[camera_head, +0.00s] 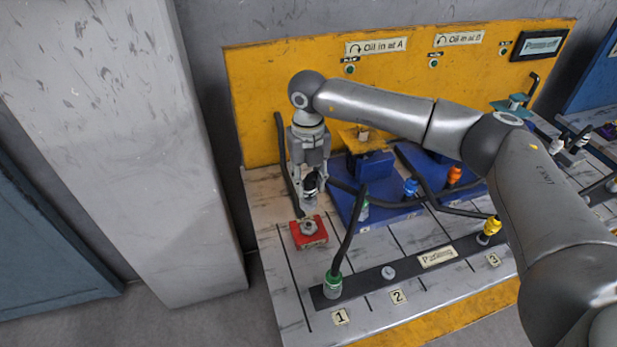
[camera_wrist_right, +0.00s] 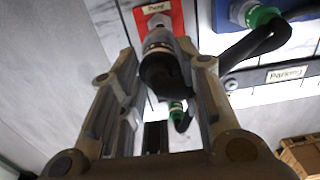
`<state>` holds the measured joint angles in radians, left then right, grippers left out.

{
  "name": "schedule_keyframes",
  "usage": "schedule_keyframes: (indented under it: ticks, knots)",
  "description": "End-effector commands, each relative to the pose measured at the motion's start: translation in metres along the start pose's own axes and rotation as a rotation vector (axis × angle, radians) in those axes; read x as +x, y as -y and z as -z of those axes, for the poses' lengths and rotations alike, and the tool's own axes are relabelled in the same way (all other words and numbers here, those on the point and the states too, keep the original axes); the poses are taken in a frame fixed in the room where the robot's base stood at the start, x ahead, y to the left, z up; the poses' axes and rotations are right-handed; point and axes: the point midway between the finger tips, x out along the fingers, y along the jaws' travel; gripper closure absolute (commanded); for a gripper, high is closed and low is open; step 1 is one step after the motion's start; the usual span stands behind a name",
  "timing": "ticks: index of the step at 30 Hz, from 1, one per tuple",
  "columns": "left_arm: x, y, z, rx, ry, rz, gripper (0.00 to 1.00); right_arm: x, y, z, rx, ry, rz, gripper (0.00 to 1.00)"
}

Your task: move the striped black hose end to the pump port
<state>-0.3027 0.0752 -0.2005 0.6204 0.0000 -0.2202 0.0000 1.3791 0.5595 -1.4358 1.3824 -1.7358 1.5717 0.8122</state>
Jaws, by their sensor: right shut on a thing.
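My right gripper (camera_head: 309,176) points down at the left side of the bench, shut on the black hose end (camera_head: 310,194) with pale stripes. In the right wrist view the hose end (camera_wrist_right: 158,46) sits between the two fingers (camera_wrist_right: 157,62). The pump port (camera_head: 309,227) is a grey fitting on a red block (camera_head: 320,239), just below the hose end. In the head view a small gap seems to show between them. In the wrist view the hose end overlaps the port, so contact cannot be told there. My left gripper is out of view.
A green-ended hose (camera_head: 332,285) stands at parking spot 1; spot 2's fitting (camera_head: 388,272) is bare. A yellow-ended hose (camera_head: 491,228) is near spot 3. Blue units (camera_head: 374,211) with more hoses stand to the right. A yellow back panel (camera_head: 262,98) rises behind.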

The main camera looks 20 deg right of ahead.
Motion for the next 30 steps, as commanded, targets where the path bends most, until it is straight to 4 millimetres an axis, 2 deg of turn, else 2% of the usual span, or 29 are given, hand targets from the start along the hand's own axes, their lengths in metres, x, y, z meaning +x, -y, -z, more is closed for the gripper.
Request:
schedule_keyframes:
  ticks: [1, 18, 30]
  knots:
    - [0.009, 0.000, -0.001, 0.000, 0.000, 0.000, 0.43, 0.010, 0.000, 0.000, 0.000, 0.000, -0.001, 1.00]
    - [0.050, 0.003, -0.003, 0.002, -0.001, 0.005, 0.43, 0.066, 0.000, 0.000, 0.000, 0.001, 0.000, 1.00]
    - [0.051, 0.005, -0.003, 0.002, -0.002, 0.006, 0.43, 0.068, 0.000, 0.000, 0.000, 0.001, 0.000, 1.00]
